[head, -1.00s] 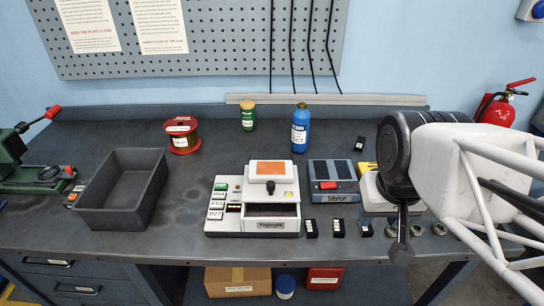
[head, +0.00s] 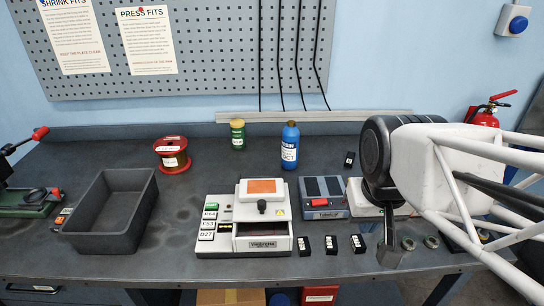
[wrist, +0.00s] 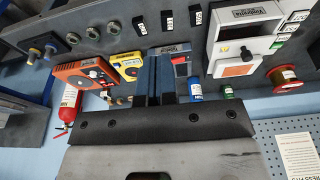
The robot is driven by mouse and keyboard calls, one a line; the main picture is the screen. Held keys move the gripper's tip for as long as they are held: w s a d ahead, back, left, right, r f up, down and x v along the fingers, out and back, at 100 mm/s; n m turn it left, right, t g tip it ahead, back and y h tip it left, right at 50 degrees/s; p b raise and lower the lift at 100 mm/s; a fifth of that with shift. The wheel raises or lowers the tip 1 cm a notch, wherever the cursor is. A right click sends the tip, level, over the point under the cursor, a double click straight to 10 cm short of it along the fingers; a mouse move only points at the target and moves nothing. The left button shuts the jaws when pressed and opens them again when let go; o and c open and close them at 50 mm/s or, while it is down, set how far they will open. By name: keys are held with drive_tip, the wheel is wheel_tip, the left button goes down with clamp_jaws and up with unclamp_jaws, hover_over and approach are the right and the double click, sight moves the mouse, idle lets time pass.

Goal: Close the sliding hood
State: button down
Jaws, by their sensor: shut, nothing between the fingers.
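The sliding hood (head: 242,197) is a white cover with an orange label and a black knob (head: 262,207) on its front. It sits toward the back of a white machine (head: 215,248), and a dark recess shows open in front of it. In the wrist view the hood (wrist: 222,68) and its knob (wrist: 245,54) appear at upper right. My gripper (head: 390,256) is to the right of the machine, above the bench's front part, fingers pointing down. Its fingers (wrist: 160,78) are shut and empty in the wrist view, apart from the hood.
A grey device with a red switch (head: 320,202) stands right of the machine. Several black labelled blocks (head: 331,245) lie in front of it. A blue bottle (head: 289,147) and green jar (head: 237,135) stand behind. A dark tray (head: 150,205) and spool (head: 172,155) are left.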

drive_tip(key=w+a+f+g, duration=0.1)
drive_tip(key=w+a, duration=0.3)
drive_tip(key=w, duration=0.9)
drive_tip(key=w+a+f+g, duration=0.1)
drive_tip(key=w+a+g, duration=0.2)
drive_tip(key=w, duration=1)
drive_tip(key=w+a+f+g, duration=0.1)
drive_tip(key=w+a, duration=0.5)
drive_tip(key=w, duration=0.7)
drive_tip(key=shift+w+a+f+g, duration=0.15)
drive_tip(key=shift+w+a+g, duration=0.15)
drive_tip(key=shift+g, duration=0.6)
drive_tip(key=shift+s+f, duration=0.1)
drive_tip(key=shift+f, duration=0.05)
drive_tip(key=s+f, duration=0.7)
drive_tip(key=f, duration=0.2)
drive_tip(key=shift+s, duration=0.3)
